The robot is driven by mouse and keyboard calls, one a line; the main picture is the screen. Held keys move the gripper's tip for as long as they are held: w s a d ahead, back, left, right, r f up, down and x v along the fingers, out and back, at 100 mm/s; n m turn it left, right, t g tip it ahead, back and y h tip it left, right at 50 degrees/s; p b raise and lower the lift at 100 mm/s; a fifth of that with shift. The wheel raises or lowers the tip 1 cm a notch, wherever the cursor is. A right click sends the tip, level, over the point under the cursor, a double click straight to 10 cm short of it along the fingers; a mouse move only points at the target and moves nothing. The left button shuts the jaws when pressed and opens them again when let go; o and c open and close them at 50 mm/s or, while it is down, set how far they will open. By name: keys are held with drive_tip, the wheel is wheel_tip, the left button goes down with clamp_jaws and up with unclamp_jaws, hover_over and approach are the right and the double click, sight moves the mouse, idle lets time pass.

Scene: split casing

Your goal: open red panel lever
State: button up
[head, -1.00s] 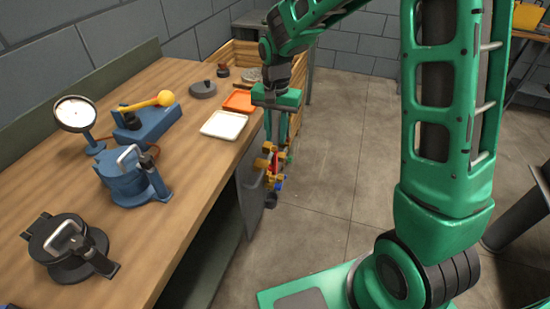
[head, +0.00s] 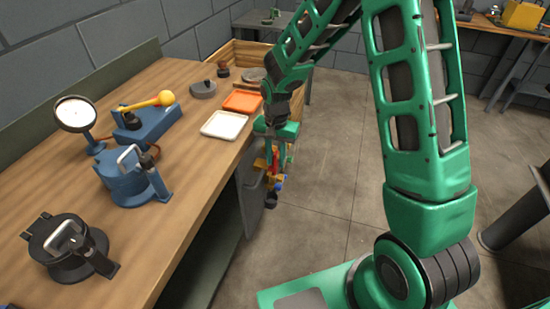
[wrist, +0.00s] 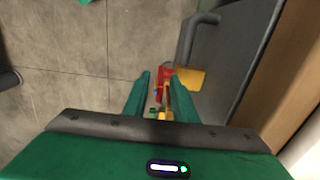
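A red lever (head: 275,160) shows in the head view low beside the bench, partly hidden by my gripper (head: 273,150). Small yellow and blue parts cluster just below it. In the wrist view the red part (wrist: 167,74) shows between and beyond the tips of my gripper (wrist: 159,78), with a yellow block (wrist: 188,79) to its right. The two green fingers are apart. I cannot tell whether either touches the red part. A grey panel (head: 250,190) stands at the bench's right side, and it shows in the wrist view (wrist: 228,50) with a bar-like handle.
The wooden bench (head: 170,230) carries a gauge (head: 75,115), blue and black clamp fixtures, a white tray (head: 223,125) and an orange tray (head: 241,101). A wooden crate (head: 228,56) is behind. Open floor (head: 335,190) lies to the right of the panel.

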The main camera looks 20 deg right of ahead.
clamp_jaws()
idle(1.4)
